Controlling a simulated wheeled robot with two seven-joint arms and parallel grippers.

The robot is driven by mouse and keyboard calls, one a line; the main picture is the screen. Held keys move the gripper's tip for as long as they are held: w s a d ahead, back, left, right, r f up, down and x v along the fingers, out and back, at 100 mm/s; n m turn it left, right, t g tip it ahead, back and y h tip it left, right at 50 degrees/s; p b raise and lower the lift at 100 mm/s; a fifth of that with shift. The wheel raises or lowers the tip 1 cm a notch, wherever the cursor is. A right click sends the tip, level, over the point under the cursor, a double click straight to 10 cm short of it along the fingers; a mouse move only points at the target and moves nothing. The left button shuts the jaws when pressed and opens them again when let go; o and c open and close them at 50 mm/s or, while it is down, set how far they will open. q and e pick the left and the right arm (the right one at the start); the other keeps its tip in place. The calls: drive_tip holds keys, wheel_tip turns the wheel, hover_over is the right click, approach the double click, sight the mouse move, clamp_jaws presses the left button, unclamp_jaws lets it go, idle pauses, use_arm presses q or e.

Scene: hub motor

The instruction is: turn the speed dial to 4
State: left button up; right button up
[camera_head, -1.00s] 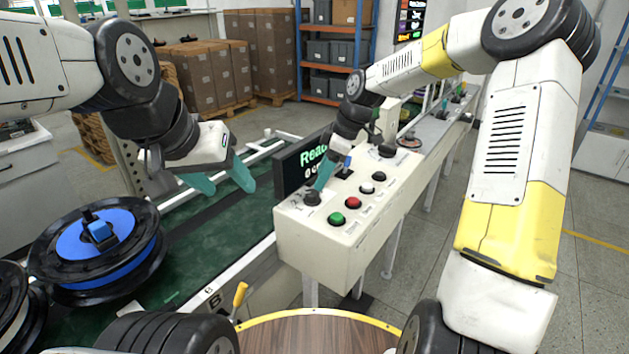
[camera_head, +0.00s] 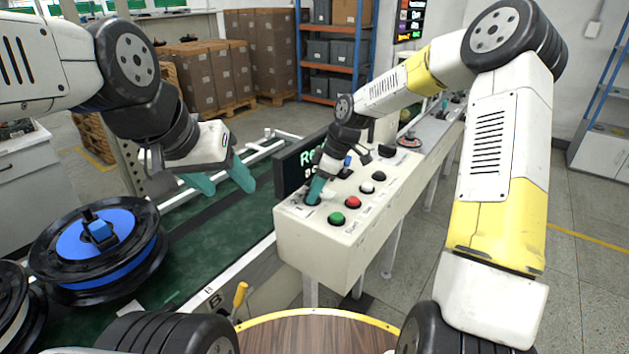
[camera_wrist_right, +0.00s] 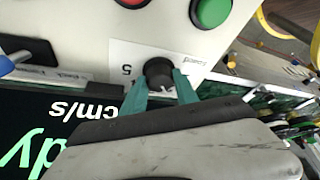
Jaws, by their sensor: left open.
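The black speed dial (camera_wrist_right: 159,72) sits on the near left corner of the pale control box (camera_head: 330,244). A label beside it reads "Speed" and a 5 shows. The fingers of my right gripper (camera_wrist_right: 161,88) stand on either side of the dial, very close to it. I cannot tell whether they press on it. In the head view my right gripper (camera_head: 315,189) largely covers the dial. The dial's pointer is not clear. My left gripper (camera_head: 222,182) is open and empty above the green conveyor, left of the box.
A green button (camera_head: 337,218), a red button (camera_head: 353,202) and black and white buttons stand close to the dial. A dark display (camera_head: 292,170) rises behind it, partly covered by my right gripper. A blue spool (camera_head: 100,240) lies at the left.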

drive_tip(key=shift+m, duration=0.4)
clamp_jaws()
drive_tip(key=m, duration=0.1)
drive_tip(key=m+t, duration=0.1)
drive_tip(key=m, duration=0.1)
drive_tip(key=shift+s+a+r+h, duration=0.1)
drive_tip(key=shift+s+h, duration=0.05)
drive_tip(key=shift+h, duration=0.15)
drive_tip(key=m+t, duration=0.1)
drive_tip(key=m, duration=0.1)
drive_tip(key=m+h, duration=0.1)
drive_tip(key=m, duration=0.1)
drive_tip(key=shift+s+a+t, duration=0.1)
drive_tip(key=shift+a+t, duration=0.05)
drive_tip(key=shift+t, duration=0.25)
drive_tip(key=m, duration=0.2)
drive_tip(key=m+t+h, duration=0.1)
drive_tip(key=m, duration=0.1)
drive_tip(key=shift+a+m+h, duration=0.15)
drive_tip(key=shift+m+h, duration=0.15)
drive_tip(key=shift+m, duration=0.1)
drive_tip(key=shift+m+h, duration=0.5)
drive_tip(key=shift+m, duration=1.1)
drive_tip(key=o, duration=1.2)
unclamp_jaws()
drive_tip(key=shift+o, duration=0.2)
